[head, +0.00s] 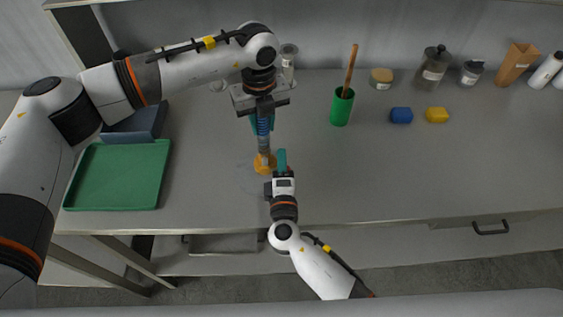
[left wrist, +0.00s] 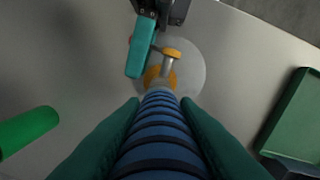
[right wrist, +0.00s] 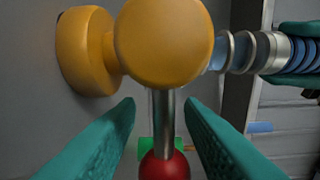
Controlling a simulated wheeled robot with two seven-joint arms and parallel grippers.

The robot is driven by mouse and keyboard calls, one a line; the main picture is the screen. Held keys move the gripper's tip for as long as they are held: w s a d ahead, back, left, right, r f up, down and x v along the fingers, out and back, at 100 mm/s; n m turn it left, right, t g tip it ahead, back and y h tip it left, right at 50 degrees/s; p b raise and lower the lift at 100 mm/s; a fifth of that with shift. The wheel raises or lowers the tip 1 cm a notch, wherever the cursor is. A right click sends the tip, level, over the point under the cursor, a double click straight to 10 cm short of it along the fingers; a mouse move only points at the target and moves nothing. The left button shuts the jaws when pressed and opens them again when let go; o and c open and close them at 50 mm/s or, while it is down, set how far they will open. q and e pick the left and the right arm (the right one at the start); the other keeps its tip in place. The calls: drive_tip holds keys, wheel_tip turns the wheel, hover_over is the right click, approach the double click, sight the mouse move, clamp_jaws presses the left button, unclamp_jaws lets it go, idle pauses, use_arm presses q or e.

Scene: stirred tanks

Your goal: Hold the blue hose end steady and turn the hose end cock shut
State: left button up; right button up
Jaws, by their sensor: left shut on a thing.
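The blue hose end (left wrist: 160,140), ringed with dark bands, sits between the teal fingers of my left gripper (head: 262,122), which is shut on it. It points down over the table. At its lower end is the yellow cock (right wrist: 163,40), with a silver lever (right wrist: 162,120) and a red ball (right wrist: 165,166) at the lever's tip. My right gripper (head: 281,160) is beside the cock. In the right wrist view its teal fingers are open, one on each side of the lever, with gaps visible on both sides. The cock also shows in the left wrist view (left wrist: 158,77).
A green tray (head: 118,175) lies at the left. A green cup (head: 341,108) with a wooden-handled tool stands behind, right of the hose. Blue (head: 401,115) and yellow (head: 437,115) blocks and several containers stand further right. The front right of the table is clear.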

drive_tip(key=shift+s, duration=0.15)
drive_tip(key=s, duration=1.1)
drive_tip(key=shift+s, duration=0.4)
use_arm(q)
drive_tip(key=o, duration=1.1)
drive_tip(key=shift+r, duration=0.1)
